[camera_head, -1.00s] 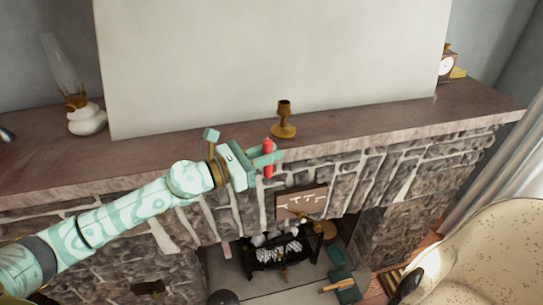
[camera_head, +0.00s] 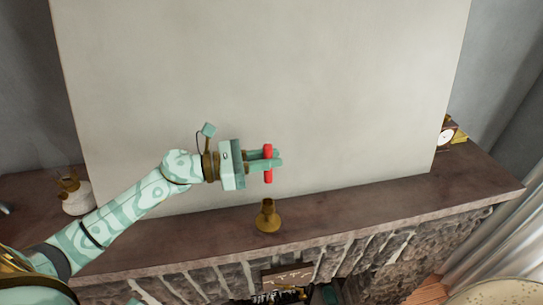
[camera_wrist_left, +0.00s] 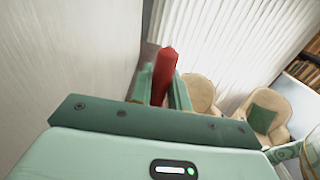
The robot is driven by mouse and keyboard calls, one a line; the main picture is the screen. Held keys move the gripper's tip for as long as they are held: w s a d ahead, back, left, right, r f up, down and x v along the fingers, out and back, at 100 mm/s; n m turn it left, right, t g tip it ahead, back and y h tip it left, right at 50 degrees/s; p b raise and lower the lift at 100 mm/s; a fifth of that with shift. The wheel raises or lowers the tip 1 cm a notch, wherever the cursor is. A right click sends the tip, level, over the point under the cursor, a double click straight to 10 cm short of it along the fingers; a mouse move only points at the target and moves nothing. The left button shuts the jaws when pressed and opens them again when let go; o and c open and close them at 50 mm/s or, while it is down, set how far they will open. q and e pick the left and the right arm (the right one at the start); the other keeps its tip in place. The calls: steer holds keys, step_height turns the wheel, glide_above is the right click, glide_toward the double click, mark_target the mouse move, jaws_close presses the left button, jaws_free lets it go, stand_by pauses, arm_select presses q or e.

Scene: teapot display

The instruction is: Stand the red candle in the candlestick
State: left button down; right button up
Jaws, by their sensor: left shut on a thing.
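The red candle (camera_head: 268,176) is upright between the fingers of my left gripper (camera_head: 267,159), which is shut on it. In the left wrist view the red candle (camera_wrist_left: 164,75) stands between the two green fingers, its tip pointing up. The brass candlestick (camera_head: 268,217) stands upright on the stone mantel shelf (camera_head: 345,212). In the head view the candle shows above the candlestick, apart from it, with a gap between the candle's lower end and the cup. The candlestick does not show in the left wrist view. My right gripper is not in view.
A large pale panel (camera_head: 300,70) rises behind the mantel. A white lamp base (camera_head: 76,200) stands at the shelf's left, and a clock (camera_head: 446,136) at its right end. The shelf around the candlestick is clear. Armchairs (camera_wrist_left: 268,115) show in the wrist view.

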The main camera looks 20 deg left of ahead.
mark_target(267, 182)
arm_select(q)
steer(key=shift+s+f+b, duration=0.35)
steer(key=shift+f, duration=0.2)
steer(key=f, duration=0.1)
steer(key=f+b, duration=0.2)
steer(key=shift+w+f, duration=0.3)
steer(key=shift+f, duration=0.1)
steer(key=shift+s+f+b, duration=0.2)
steer(key=shift+f+b, duration=0.15)
steer(key=shift+f, duration=0.1)
steer(key=shift+w, duration=0.1)
steer(key=shift+f, duration=0.1)
steer(key=shift+f+b, duration=0.25)
steer(key=shift+b, duration=0.25)
steer(key=shift+b, duration=0.35)
